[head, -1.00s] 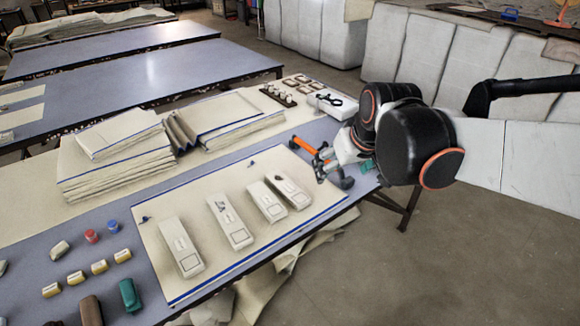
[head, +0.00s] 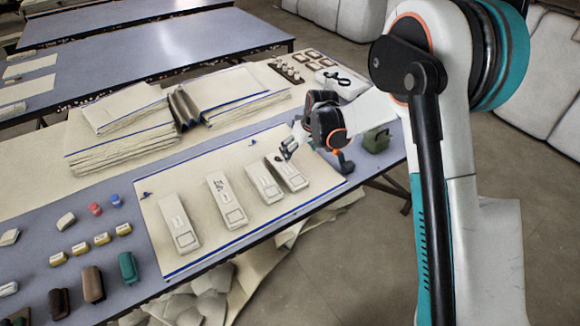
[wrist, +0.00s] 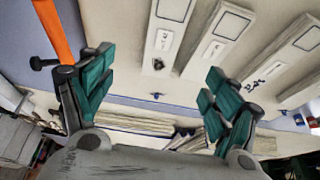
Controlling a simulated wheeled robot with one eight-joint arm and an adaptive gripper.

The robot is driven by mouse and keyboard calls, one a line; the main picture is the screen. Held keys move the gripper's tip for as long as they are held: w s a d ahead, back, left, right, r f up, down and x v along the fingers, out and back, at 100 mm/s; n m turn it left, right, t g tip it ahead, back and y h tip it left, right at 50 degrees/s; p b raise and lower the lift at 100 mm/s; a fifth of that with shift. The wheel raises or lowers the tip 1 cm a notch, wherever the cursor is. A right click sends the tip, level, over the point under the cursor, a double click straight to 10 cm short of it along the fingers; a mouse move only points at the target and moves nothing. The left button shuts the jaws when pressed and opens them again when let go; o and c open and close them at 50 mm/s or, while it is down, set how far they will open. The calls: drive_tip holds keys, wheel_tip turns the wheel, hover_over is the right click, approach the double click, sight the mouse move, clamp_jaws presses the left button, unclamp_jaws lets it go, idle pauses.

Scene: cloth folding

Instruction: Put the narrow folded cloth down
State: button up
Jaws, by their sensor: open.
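Several narrow folded white cloths lie flat side by side on a cream sheet with blue edges (head: 206,258). The leftmost narrow cloth is at the front (head: 178,222), others follow to the right (head: 226,200) (head: 264,184), and the rightmost (head: 293,176) has a dark mark near its far end. My gripper (head: 287,151) is just above the far end of the rightmost cloth. In the wrist view its teal fingers are wide apart (wrist: 155,88) with nothing between them. Narrow cloths (wrist: 166,35) lie beyond the fingertips there.
Stacked cloths (head: 120,142) and an opened folded pile (head: 235,95) stand behind the sheet. An orange-handled tool (wrist: 55,30) is beside my left finger. Small jars and blocks (head: 93,285) fill the table's left front. A green box (head: 376,140) sits at the right end.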

drive_tip(key=f, duration=0.2)
drive_tip(key=b, duration=0.2)
hover_over(286, 168)
drive_tip(key=s+d, duration=0.2)
drive_tip(key=f, duration=0.7)
drive_tip(key=shift+s+d+f, duration=0.15)
drive_tip(key=shift+d+f, duration=0.05)
drive_tip(key=shift+f, duration=0.1)
drive_tip(key=shift+a+b+x, duration=0.2)
drive_tip(key=shift+b+x, duration=0.55)
drive_tip(key=shift+x, duration=0.6)
drive_tip(key=shift+a+b+x, duration=0.25)
drive_tip(key=shift+b+x, duration=0.45)
drive_tip(key=shift+x, duration=0.7)
drive_tip(key=shift+r, duration=0.3)
drive_tip(key=c, duration=1.3)
drive_tip(key=shift+r, duration=0.1)
